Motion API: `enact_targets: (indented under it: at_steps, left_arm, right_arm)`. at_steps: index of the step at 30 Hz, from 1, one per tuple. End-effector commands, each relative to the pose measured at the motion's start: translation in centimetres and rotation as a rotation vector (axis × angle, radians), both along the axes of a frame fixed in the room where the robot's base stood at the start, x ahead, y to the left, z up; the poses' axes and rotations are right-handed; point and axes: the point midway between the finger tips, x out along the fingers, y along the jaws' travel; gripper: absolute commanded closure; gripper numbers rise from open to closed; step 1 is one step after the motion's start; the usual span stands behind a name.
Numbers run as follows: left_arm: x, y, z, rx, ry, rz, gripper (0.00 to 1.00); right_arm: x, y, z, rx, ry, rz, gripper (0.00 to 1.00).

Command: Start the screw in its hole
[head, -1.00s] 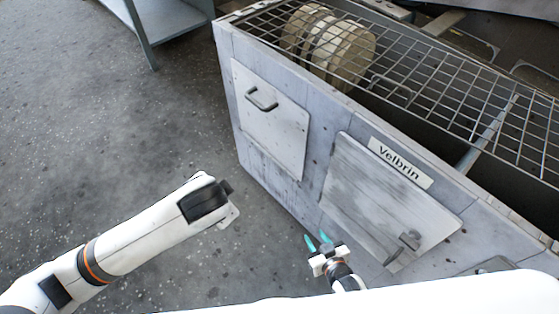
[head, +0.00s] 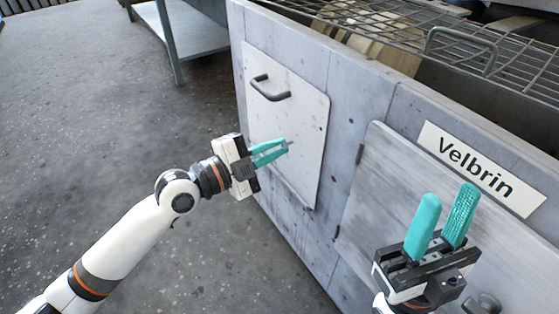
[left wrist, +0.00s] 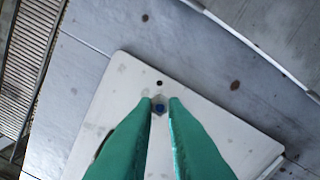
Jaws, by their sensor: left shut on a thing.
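My left gripper (head: 285,148) is shut on a small screw (left wrist: 159,107). The screw sits between the teal fingertips, with a blue spot at its middle in the left wrist view. The fingertips are in front of the pale hatch panel (head: 285,115) with a dark handle, which also shows in the left wrist view (left wrist: 115,95). A small dark hole (left wrist: 159,83) shows in the panel just above the screw. I cannot tell whether the screw touches the panel. My right gripper (head: 448,194) is open and empty, its teal fingers pointing up, in front of the second hatch.
The second hatch (head: 385,180) lies to the right, below the "Velbrin" label (head: 480,168). A wire grille (head: 455,55) covers the housing top. A metal table (head: 180,35) stands at the back left. The floor at left is clear.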

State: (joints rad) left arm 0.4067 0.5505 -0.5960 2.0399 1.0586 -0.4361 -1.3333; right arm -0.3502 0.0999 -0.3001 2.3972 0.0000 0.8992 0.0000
Motion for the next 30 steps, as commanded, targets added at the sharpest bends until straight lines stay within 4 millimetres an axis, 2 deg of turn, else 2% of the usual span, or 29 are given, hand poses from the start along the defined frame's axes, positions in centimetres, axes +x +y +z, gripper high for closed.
enact_targets:
  at_steps: [5,15,24,30]
  left_arm:
    - [0.6,-0.7,0.3,-0.004,0.000,0.001,0.99]
    - [2.5,-3.4,0.2,-0.001,0.002,0.000,0.99]
    - [3.6,-5.0,0.0,0.000,0.000,0.000,0.99]
    - [3.8,-5.3,0.0,0.000,0.001,0.000,0.99]
  right_arm:
    - [-0.2,0.0,0.6,0.002,-0.007,0.000,0.64]
    - [-0.1,0.0,1.5,0.001,-0.004,0.000,0.64]
    - [-0.1,0.0,1.0,0.000,-0.004,0.000,0.64]
    - [-0.1,0.0,1.0,0.001,-0.003,0.000,0.64]
